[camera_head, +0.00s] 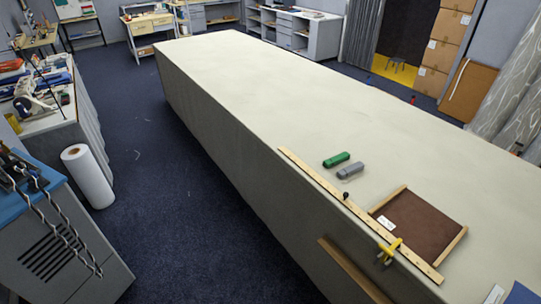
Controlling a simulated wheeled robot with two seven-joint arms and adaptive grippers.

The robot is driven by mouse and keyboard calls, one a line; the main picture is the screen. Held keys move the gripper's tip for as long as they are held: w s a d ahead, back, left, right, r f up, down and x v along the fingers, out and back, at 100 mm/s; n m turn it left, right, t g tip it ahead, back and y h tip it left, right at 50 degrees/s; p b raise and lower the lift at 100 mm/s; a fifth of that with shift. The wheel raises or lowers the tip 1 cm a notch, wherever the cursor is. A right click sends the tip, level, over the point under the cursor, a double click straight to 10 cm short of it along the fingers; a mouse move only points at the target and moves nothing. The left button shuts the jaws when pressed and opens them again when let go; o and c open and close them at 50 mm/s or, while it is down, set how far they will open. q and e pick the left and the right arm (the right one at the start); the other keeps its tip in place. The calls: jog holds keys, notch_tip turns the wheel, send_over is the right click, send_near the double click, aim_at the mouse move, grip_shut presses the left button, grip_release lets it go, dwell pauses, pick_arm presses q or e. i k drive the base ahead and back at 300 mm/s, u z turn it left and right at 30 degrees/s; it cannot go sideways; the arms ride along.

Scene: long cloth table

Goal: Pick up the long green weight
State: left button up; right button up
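The long green weight (336,159) is a small green bar with rounded edges. It lies flat on the long cloth table (250,90), near the table's left edge. A grey bar of similar shape (351,170) lies close beside it, a little to the right and nearer to me. Neither of my grippers shows in the head view, and nothing touches the green weight.
A wooden strip (330,187) runs along the table's near left edge, with a yellow clamp (389,251) on it. A brown framed tray (419,223) lies right of the strip. The table's far part is clear. A white roll (88,177) stands on the floor at left.

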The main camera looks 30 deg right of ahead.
aim_at(332, 161)
jog(key=u, duration=0.45)
jog(key=i, duration=1.45)
jog(key=z, duration=2.15)
